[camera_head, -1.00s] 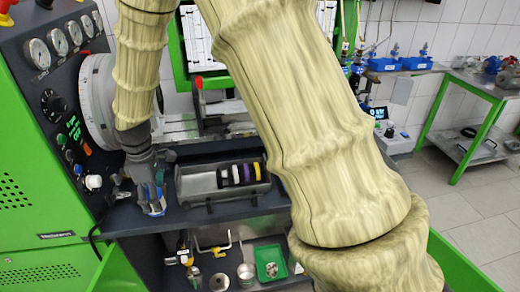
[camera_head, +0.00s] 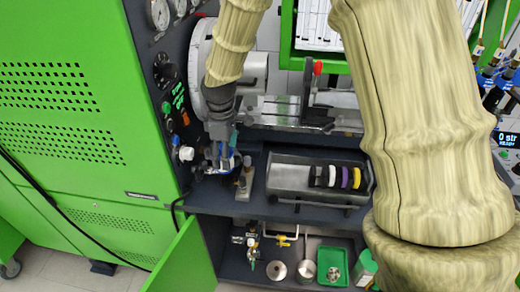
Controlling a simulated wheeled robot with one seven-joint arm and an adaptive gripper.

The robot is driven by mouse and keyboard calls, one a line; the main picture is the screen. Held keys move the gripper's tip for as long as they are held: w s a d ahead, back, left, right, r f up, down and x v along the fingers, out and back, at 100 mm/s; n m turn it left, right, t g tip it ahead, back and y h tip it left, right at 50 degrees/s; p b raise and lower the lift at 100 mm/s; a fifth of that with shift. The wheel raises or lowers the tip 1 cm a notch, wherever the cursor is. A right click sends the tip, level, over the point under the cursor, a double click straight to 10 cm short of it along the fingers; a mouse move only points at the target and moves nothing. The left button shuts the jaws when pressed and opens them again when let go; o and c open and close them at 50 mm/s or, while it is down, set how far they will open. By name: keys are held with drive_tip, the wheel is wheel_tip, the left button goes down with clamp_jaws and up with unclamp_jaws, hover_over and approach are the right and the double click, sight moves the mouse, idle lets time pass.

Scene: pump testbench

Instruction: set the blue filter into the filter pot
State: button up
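My gripper (camera_head: 222,160) points down at the left end of the bench shelf, beside the green cabinet's control panel. A small blue and white piece shows at its fingertips; it may be the blue filter, but it is too small to be sure. I cannot tell whether the fingers are closed on it. Small metal cylinders (camera_head: 243,182) stand just right of the gripper. I cannot make out for certain which vessel is the filter pot.
A grey tray (camera_head: 287,177) with black, white, purple and yellow rings lies to the right. A green tray (camera_head: 333,266) and metal parts (camera_head: 276,270) sit on the lower shelf. An open green door (camera_head: 185,260) stands front left. A white knob (camera_head: 186,153) juts from the panel.

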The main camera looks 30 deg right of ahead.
drive_tip(key=shift+s+d+f, duration=0.15)
drive_tip(key=shift+s+f, duration=0.1)
drive_tip(key=shift+f, duration=0.05)
drive_tip(key=f, duration=0.2)
drive_tip(key=w+f+p, duration=0.1)
drive_tip(key=f, duration=0.1)
drive_tip(key=shift+f, duration=0.15)
drive_tip(key=shift+s+f, duration=0.25)
drive_tip(key=shift+f, duration=0.2)
drive_tip(key=shift+w+f+p, duration=0.1)
drive_tip(key=shift+f+p, duration=0.5)
drive_tip(key=shift+f, duration=1.55)
drive_tip(key=shift+f, duration=0.1)
drive_tip(key=o, duration=1.2)
